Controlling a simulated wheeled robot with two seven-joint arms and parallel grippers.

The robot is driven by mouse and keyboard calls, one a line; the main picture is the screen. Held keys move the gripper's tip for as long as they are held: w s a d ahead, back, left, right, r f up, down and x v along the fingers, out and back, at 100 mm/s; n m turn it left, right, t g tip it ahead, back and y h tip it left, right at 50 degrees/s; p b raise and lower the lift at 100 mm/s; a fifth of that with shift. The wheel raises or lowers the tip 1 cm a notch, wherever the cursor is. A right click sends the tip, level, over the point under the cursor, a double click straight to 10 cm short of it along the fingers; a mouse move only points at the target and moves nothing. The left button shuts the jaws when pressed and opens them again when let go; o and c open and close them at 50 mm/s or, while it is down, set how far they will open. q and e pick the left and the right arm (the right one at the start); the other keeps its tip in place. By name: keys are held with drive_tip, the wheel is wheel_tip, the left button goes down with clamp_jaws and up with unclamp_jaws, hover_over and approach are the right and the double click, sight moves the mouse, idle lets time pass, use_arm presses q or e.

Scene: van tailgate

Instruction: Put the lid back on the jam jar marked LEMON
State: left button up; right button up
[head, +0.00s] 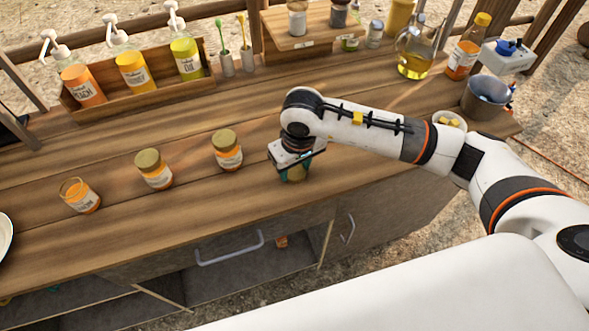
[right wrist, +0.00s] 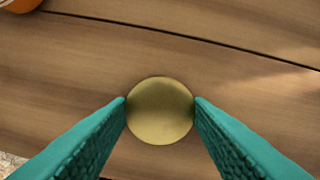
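An open jam jar (head: 82,197) with orange contents and no lid stands at the left of the counter; its label is too small to read. A round gold lid (right wrist: 160,111) is between the teal fingers of my right gripper (head: 293,170). In the right wrist view the fingertips of the gripper (right wrist: 161,100) meet the lid's two opposite edges. In the head view the lid is partly hidden by the gripper, near the counter's front edge, right of the jars. I cannot tell whether it touches the wood. My left gripper is not in view.
Two lidded jam jars, a middle one (head: 154,172) and a right one (head: 227,152), stand between the open jar and my right gripper. A rack of pump bottles (head: 140,88) is behind. A plate (head: 4,236) shows at the left edge.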

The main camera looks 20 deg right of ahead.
sight(295, 172)
drive_tip(key=shift+r, duration=0.1)
wheel_tip(295, 172, up, 10)
drive_tip(key=b, duration=0.1)
drive_tip(key=shift+b, duration=0.4)
drive_tip(key=s+d+r+m, duration=0.1)
drive_tip(key=s+d+m, duration=0.1)
drive_tip(key=s+d, duration=0.2)
drive_tip(key=shift+s+d+m, duration=0.15)
drive_tip(key=shift+d+m, duration=0.15)
drive_tip(key=shift+d, duration=0.55)
drive_tip(key=shift+a, duration=0.1)
drive_tip(key=shift+a, duration=0.1)
